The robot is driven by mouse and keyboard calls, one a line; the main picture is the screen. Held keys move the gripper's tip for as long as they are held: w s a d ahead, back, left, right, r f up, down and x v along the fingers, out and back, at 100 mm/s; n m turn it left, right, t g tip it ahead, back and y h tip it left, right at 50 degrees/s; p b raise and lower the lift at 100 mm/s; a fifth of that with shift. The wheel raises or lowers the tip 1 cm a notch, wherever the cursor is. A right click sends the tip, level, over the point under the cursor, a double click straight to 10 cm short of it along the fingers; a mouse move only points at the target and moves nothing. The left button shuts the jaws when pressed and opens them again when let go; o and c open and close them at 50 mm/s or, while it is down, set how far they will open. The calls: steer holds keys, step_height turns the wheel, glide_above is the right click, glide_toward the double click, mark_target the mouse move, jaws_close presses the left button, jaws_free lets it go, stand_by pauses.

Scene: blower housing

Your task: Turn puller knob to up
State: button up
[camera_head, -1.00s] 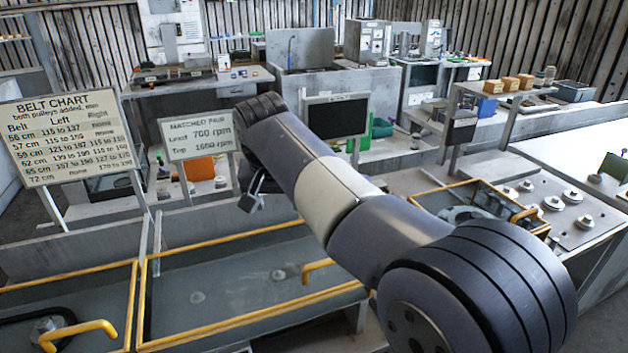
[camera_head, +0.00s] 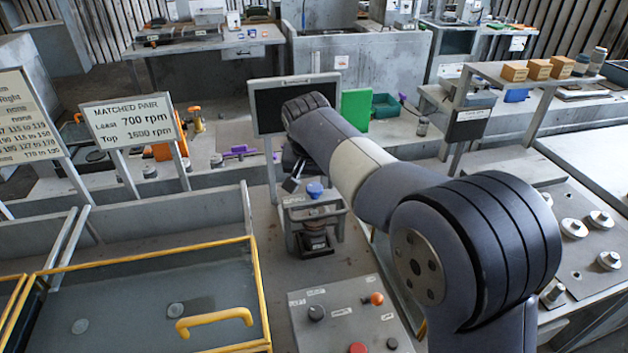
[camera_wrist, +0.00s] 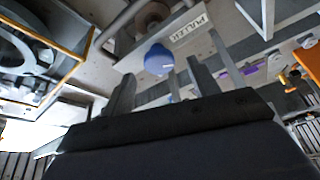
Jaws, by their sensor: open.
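The blue puller knob (camera_head: 315,190) sits on top of a small grey frame (camera_head: 318,212) in the middle of the head view. In the wrist view the blue knob (camera_wrist: 158,60) shows beyond the fingers, beside a white label (camera_wrist: 190,28) that seems to read PULLER. My gripper (camera_head: 292,184) is just left of the knob in the head view, partly hidden by my wrist. In the wrist view my gripper (camera_wrist: 163,85) is open and empty, with a gap between it and the knob. The knob's pointing direction is too small to tell.
A control panel (camera_head: 350,325) with black, orange and red knobs lies in front of the puller. A yellow-edged clear cover (camera_head: 130,300) is at left. A dark screen (camera_head: 270,115) and a speed sign (camera_head: 130,122) stand behind. A plate with metal pulleys (camera_head: 575,228) is at right.

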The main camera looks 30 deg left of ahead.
steer(key=shift+x, duration=1)
steer(key=c, duration=1)
